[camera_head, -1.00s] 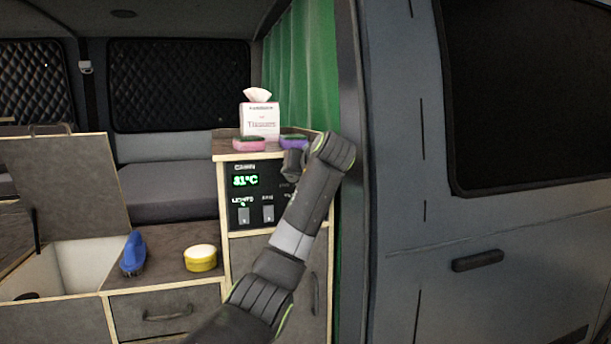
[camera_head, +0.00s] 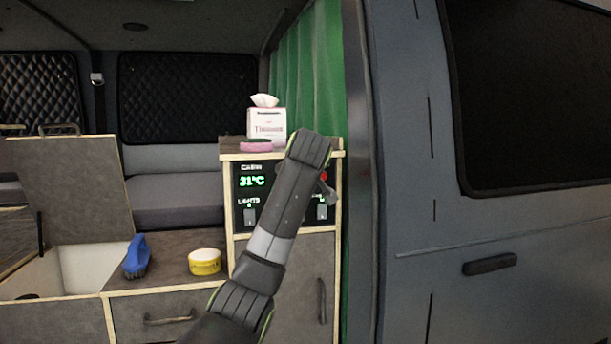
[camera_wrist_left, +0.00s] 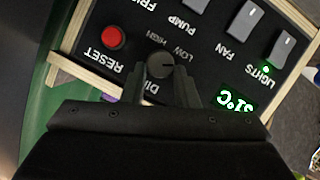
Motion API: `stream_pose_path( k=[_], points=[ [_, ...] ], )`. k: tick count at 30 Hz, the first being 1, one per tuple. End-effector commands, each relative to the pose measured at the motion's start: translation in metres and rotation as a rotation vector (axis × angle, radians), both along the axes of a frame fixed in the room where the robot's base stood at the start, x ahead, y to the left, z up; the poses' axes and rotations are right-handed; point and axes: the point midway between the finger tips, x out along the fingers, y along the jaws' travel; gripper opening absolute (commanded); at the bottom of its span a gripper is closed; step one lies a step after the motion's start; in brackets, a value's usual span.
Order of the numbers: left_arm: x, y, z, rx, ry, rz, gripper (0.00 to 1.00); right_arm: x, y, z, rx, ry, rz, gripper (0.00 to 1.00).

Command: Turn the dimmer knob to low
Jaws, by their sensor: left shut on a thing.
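The dimmer knob (camera_wrist_left: 160,66) is a round dark knob with a pale mark, which points to the right in the left wrist view. The words LOW and HIGH are printed beside it, upside down there. My left gripper (camera_wrist_left: 168,76) is shut on the knob, a finger on each side. In the head view my forearm hides the knob and most of the gripper. The black control panel (camera_head: 239,195) shows 31°C in green. My right gripper is not in view.
The red reset button (camera_wrist_left: 113,38) is close to the knob. Rocker switches (camera_wrist_left: 240,20) line the panel. A tissue box (camera_head: 266,124) and a pink sponge (camera_head: 257,146) stand on top of the cabinet. A blue brush (camera_head: 137,257) and yellow tin (camera_head: 205,262) sit left.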

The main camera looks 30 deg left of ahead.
Motion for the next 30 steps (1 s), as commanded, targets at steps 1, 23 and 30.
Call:
stream_pose_path(
  k=[1, 23, 30],
  points=[
    [0.0027, -0.0044, -0.0038, -0.012, -0.003, -0.013, 0.04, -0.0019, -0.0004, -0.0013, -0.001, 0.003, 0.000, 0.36],
    [0.0018, -0.0024, -0.0028, -0.021, -0.015, -0.010, 0.50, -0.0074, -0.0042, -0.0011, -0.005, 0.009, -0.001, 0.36],
    [-0.0005, -0.0015, -0.0012, -0.020, -0.017, -0.007, 0.50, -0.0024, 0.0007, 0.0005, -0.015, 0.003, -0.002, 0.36]
  ],
)
